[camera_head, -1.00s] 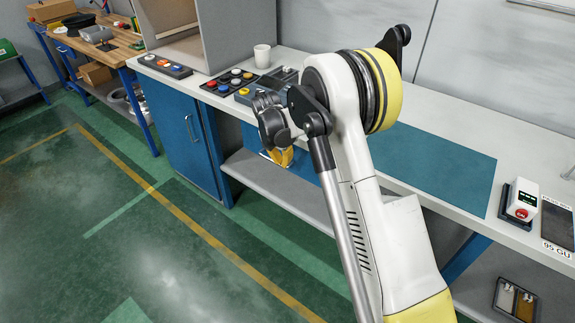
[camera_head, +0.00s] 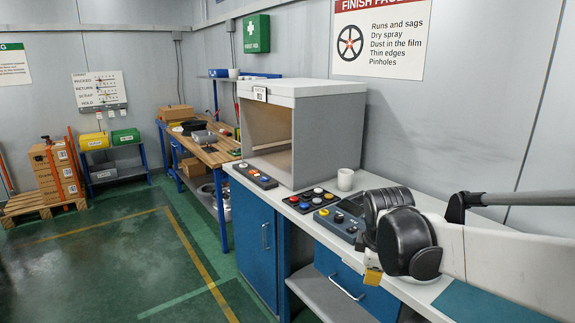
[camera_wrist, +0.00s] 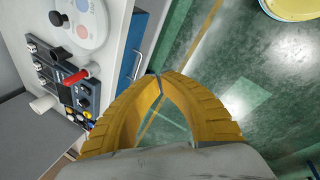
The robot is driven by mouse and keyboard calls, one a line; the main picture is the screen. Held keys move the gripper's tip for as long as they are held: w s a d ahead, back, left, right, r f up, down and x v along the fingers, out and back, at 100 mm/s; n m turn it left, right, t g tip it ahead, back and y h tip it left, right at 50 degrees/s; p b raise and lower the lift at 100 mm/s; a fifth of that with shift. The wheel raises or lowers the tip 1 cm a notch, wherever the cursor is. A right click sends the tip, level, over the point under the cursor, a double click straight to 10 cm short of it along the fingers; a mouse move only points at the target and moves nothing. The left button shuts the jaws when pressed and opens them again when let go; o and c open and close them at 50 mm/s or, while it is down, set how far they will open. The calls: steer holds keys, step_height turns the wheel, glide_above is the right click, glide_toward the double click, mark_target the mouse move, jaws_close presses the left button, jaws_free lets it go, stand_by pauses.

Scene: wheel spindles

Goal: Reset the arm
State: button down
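My arm reaches in from the right in the head view, over the grey counter (camera_head: 265,200). Its black wrist joint hangs in front of the counter's front edge. Only a small yellow piece of my gripper (camera_head: 373,277) shows below it. In the wrist view, the two yellow ridged fingers of my gripper (camera_wrist: 158,84) arch inward and their tips meet. Nothing is held between them; green floor shows through the gap behind the tips.
On the counter are a button strip (camera_head: 255,176), a button tray (camera_head: 310,200), a white cup (camera_head: 345,179) and a blue-grey control box (camera_head: 338,222), partly behind my arm. An open-fronted grey booth (camera_head: 330,130) stands behind. Floor (camera_head: 120,260) at left is clear.

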steer(key=s+a+m+t+y, duration=0.1)
steer(key=s+m+t, duration=0.2)
steer(key=s+m, duration=1.1)
steer(key=s+r, duration=0.1)
steer(key=s, duration=0.5)
steer(key=shift+s, duration=0.2)
